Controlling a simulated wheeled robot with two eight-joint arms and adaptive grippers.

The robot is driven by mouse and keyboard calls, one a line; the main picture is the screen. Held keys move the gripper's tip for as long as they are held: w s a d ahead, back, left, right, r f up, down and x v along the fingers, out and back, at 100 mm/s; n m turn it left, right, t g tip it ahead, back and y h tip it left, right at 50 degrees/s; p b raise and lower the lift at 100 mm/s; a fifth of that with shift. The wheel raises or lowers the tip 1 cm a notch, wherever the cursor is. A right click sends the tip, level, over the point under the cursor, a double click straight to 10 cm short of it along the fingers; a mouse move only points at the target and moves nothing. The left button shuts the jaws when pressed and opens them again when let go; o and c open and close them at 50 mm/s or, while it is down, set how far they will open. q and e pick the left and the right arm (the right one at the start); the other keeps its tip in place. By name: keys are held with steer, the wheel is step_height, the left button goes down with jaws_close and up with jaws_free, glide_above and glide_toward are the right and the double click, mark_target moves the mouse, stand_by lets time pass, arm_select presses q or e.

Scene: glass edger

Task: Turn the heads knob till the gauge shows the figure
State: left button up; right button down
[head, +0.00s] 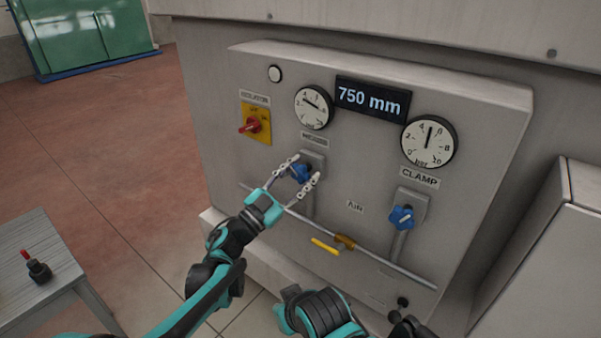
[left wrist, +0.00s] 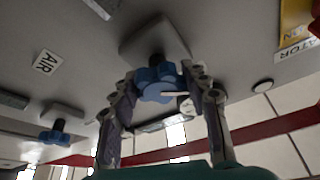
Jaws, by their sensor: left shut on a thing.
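The heads knob (head: 301,173) is a blue lobed knob on a grey valve block, below a worn label and the left round gauge (head: 314,107). That gauge's needle points up and left, roughly between 2 and 4; the exact reading is too small to tell. My left gripper (head: 303,179) has its fingers on either side of the knob and is shut on it. In the left wrist view the same blue knob (left wrist: 158,84) sits between the two fingers. A dark display (head: 371,99) reads 750 mm. My right gripper does not show.
The clamp gauge (head: 429,142) and a second blue knob (head: 402,217) are at the right of the panel. A red switch on a yellow plate (head: 256,123) is at the left. A yellow lever (head: 325,246) sits on the pipe below. A grey table (head: 38,235) stands at lower left.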

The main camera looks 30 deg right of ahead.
arm_select(q)
steer(key=shift+m+g+p, duration=0.35)
steer(key=shift+m+g, duration=0.85)
steer(key=shift+m, duration=1.4)
steer(key=o, duration=1.2)
steer(key=shift+c, duration=0.2)
steer(key=v, duration=1.2)
steer(key=shift+r, duration=0.2)
steer(key=shift+w+a, duration=0.1)
